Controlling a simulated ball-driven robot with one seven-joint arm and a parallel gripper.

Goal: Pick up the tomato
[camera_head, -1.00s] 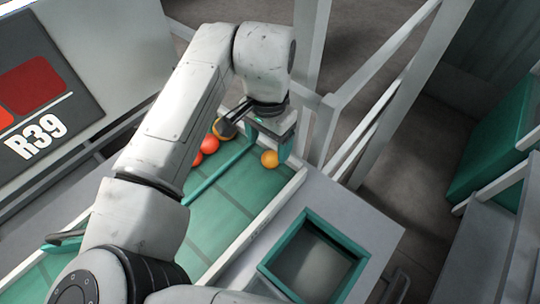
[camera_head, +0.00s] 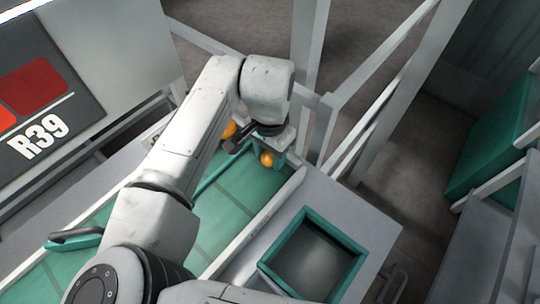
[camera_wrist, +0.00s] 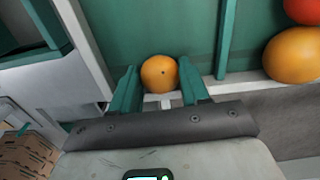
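An orange tomato (camera_head: 267,159) lies on the green conveyor belt, near its end and close to the white side rail. In the wrist view the tomato (camera_wrist: 160,73) shows between the tips of my gripper's two green fingers (camera_wrist: 158,80). The fingers stand apart, with a small gap visible at the left, so my gripper is open around or just short of the tomato; the exact depth cannot be told. In the head view my gripper (camera_head: 271,154) is right at the tomato, partly hiding it.
A green divider (camera_wrist: 225,38) separates this tomato from another orange tomato (camera_wrist: 295,55) and a red one (camera_wrist: 304,10). A teal-rimmed bin (camera_head: 286,238) stands beside the belt. White posts (camera_head: 307,90) and rails rise behind the belt's end.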

